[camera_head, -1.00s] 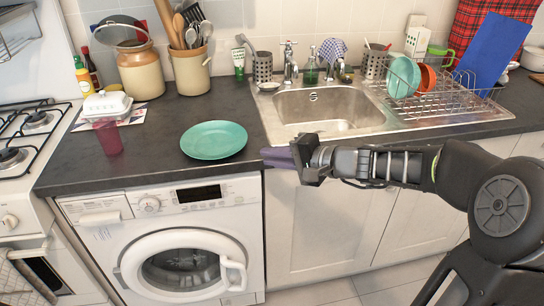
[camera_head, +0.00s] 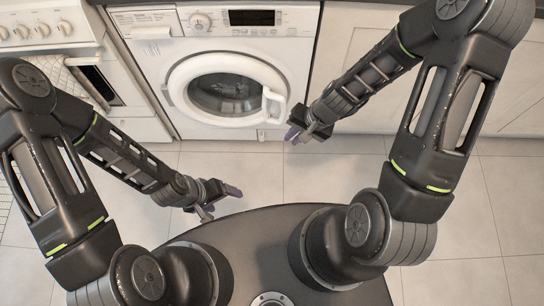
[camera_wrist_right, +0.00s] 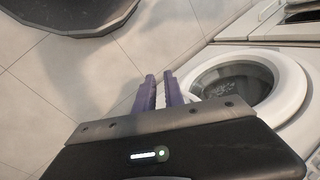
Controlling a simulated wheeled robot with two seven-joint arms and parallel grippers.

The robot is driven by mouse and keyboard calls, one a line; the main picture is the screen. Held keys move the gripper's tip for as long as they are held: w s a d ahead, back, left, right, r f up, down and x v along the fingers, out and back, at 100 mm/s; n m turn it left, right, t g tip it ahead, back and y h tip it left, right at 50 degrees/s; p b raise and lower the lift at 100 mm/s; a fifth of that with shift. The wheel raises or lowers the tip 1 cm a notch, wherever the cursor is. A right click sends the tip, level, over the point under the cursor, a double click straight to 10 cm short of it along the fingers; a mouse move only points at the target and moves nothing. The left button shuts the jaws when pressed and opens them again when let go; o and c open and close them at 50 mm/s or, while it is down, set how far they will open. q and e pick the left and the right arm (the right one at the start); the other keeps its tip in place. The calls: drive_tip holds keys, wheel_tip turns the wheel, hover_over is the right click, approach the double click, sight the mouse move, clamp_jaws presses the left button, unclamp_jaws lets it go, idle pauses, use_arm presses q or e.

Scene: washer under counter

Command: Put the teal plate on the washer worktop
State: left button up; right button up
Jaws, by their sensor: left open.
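The teal plate is out of view now; about a second ago it lay flat on the dark worktop above the washer. The white washer (camera_head: 160,55) stands at the top of the head view with its round door shut, and its door also shows in the right wrist view (camera_wrist_right: 290,85). My right gripper (camera_head: 294,134) is in front of the washer's lower right, empty, with a narrow gap between its purple fingers (camera_wrist_right: 160,88). My left gripper (camera_head: 221,202) is open and empty above the floor, below and left of the right one.
The white cooker (camera_head: 45,25) stands left of the washer, and white cupboard doors (camera_head: 350,35) are to its right. Pale floor tiles (camera_head: 250,170) lie clear between the washer and my base.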

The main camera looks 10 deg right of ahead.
drive_tip(key=s+a+f+n+g, duration=0.1)
drive_tip(key=s+a+f+n, duration=0.4)
drive_tip(key=s+a+f, duration=0.2)
drive_tip(key=s+a, duration=0.2)
drive_tip(key=s, duration=0.2)
drive_tip(key=shift+s+a+f, duration=0.15)
drive_tip(key=shift+s+f, duration=0.05)
drive_tip(key=shift+f, duration=0.1)
